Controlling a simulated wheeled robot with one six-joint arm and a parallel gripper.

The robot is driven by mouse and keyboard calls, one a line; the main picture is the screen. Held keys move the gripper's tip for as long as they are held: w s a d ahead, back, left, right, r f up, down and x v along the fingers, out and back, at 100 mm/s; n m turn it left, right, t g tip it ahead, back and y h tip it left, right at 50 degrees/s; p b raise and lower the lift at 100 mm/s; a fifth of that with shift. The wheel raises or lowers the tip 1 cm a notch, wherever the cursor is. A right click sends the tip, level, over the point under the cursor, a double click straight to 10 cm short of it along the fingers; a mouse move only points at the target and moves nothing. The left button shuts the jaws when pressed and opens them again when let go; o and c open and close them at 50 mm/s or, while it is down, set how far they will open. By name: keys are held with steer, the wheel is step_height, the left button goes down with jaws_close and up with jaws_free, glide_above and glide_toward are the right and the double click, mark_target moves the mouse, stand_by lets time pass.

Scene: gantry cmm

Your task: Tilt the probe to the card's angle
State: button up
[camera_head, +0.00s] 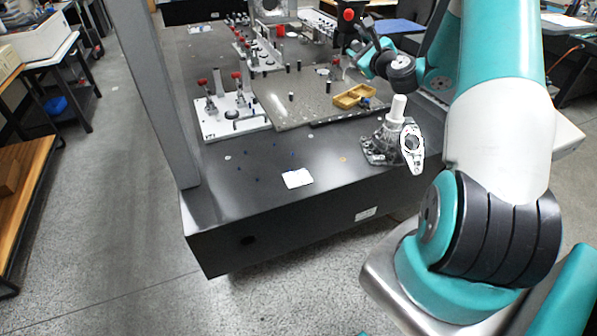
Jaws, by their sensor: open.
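The white card (298,178) lies flat on the front part of the dark table; no marking on it is readable from here. A small dark piece with a red ball end (349,14) shows at the top, in front of the far part of the table; it may be the probe, but its tilt is too small to tell. My gripper (362,32) is at the end of my teal and black wrist, close to that red-ended piece. It is open. I cannot tell whether it touches the piece.
The dark table (250,205) has a grey column (158,90) at its left. On it are a white plate with red-topped clamps (232,125), a perforated plate (300,112), a yellow tray (353,96) and a grey casting (382,150). The front left tabletop is mostly clear.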

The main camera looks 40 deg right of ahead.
steer(key=c, duration=0.6)
steer(key=shift+r+m+p, duration=0.1)
steer(key=shift+m+p, duration=1.4)
steer(key=shift+p, duration=0.2)
steer(key=shift+m+p, duration=0.6)
steer(key=shift+m, duration=0.2)
steer(key=shift+m+p, duration=0.7)
steer(key=shift+p, duration=0.25)
steer(key=shift+m+p, duration=1.7)
steer(key=shift+m, duration=0.1)
steer(key=shift+m+p, duration=1.6)
steer(key=shift+m, duration=0.4)
